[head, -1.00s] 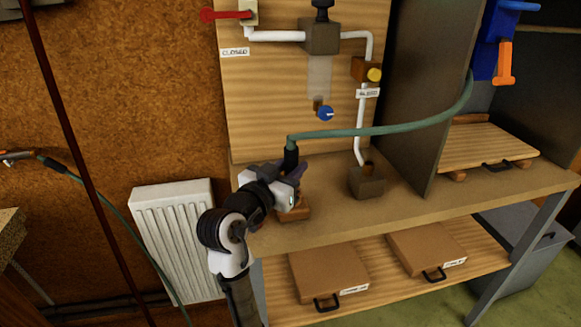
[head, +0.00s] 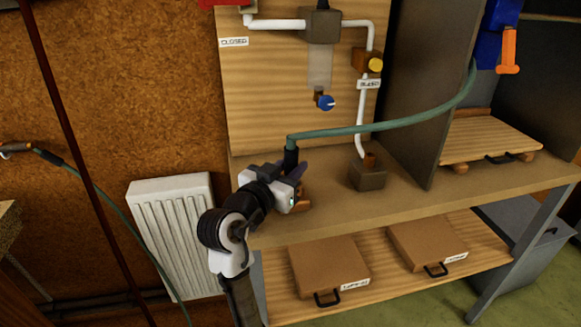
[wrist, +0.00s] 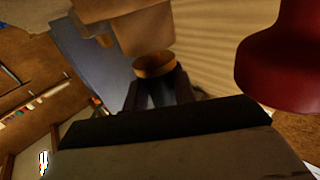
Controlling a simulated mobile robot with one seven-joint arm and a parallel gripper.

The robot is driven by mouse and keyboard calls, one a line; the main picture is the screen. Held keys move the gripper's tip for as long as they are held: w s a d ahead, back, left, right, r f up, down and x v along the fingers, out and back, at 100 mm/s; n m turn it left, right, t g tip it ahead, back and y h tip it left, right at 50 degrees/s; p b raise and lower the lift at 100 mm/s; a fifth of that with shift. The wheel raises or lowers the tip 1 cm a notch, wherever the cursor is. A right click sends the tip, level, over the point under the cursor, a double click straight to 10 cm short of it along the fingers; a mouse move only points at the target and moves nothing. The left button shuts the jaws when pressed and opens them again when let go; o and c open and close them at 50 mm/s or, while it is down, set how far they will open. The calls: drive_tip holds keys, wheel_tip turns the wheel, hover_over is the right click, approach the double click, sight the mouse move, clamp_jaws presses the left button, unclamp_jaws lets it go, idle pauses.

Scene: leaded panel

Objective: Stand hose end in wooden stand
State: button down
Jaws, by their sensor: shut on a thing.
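The hose end is upright, with the hose bending off to the right towards the blue fixture. The wooden stand (head: 303,200) is a small orange-brown block on the bench, just below and behind my gripper, which hides most of it. I cannot tell whether the hose end touches the stand or is in it. The wrist view is dark and close up, and its contact is unclear.
The bench (head: 420,205) has a grey-brown block (head: 369,175) with a white pipe to the right of my gripper. A wooden panel with pipes and valves stands behind. A blue fixture (head: 497,35) is at upper right. A white radiator (head: 172,230) is at left.

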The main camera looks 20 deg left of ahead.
drive_tip(key=shift+r+p, duration=0.9)
drive_tip(key=shift+r, duration=0.25)
drive_tip(key=shift+f+b, duration=1.2)
idle(1.2)
drive_tip(key=c, duration=1.1)
unclamp_jaws()
drive_tip(key=shift+o, duration=0.2)
drive_tip(key=s+a+b, duration=0.2)
drive_tip(key=s, duration=1.1)
drive_tip(key=shift+s+a, duration=0.3)
drive_tip(key=shift+a, duration=0.05)
